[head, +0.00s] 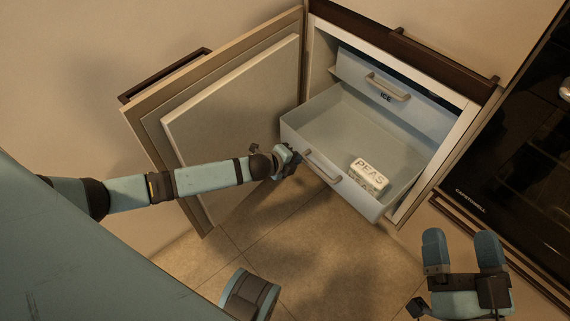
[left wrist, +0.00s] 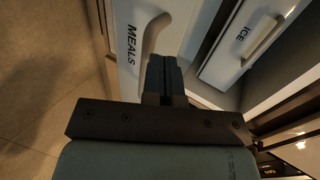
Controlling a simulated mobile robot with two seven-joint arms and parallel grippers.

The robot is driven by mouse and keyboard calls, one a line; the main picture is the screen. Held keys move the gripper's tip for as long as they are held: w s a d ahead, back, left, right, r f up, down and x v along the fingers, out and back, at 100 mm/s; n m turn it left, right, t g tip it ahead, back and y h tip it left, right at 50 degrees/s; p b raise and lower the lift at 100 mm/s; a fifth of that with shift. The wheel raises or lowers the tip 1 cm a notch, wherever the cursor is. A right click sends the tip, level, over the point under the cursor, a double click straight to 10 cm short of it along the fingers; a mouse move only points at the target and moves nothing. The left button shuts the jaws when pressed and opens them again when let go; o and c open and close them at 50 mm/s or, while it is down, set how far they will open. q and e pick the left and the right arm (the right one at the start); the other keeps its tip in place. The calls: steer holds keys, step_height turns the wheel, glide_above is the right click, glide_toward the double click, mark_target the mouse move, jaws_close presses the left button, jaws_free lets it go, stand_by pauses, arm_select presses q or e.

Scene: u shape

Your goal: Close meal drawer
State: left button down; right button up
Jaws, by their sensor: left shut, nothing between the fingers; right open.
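The meal drawer (head: 362,203) is pulled out of the freezer in the head view, with a bag of peas (head: 369,174) inside. Its front bears the label MEALS in the left wrist view (left wrist: 128,75). Its pale handle (head: 322,167) also shows in the left wrist view (left wrist: 152,36). My left gripper (head: 294,159) is shut and empty at the drawer front, close beside the handle; I cannot tell whether it touches. Its closed fingers show in the left wrist view (left wrist: 165,72). My right gripper (head: 461,243) is open and empty at the lower right, away from the drawer.
The ICE drawer (head: 400,100) sits above, with its own handle (head: 388,87). The freezer door (head: 235,105) stands open on the left, behind my left arm. A dark oven (head: 520,150) is at the right. Tiled floor (head: 290,235) below the drawer is clear.

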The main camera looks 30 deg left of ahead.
mark_target(314, 150)
arm_select(q)
steer(key=w, duration=0.1)
steer(key=w+d+b, duration=0.1)
steer(key=w+f, duration=0.1)
steer(key=w, duration=0.1)
steer(key=shift+d+f, duration=0.1)
steer(key=shift+d, duration=0.15)
steer(key=shift+w+d+b, duration=0.25)
steer(key=shift+w+b, duration=0.1)
steer(key=shift+w, duration=0.3)
arm_select(e)
steer(key=f, duration=0.2)
steer(key=f+g, duration=0.1)
steer(key=shift+w+a+f, duration=0.15)
steer(key=shift+w+f, duration=0.05)
steer(key=shift+f, duration=0.2)
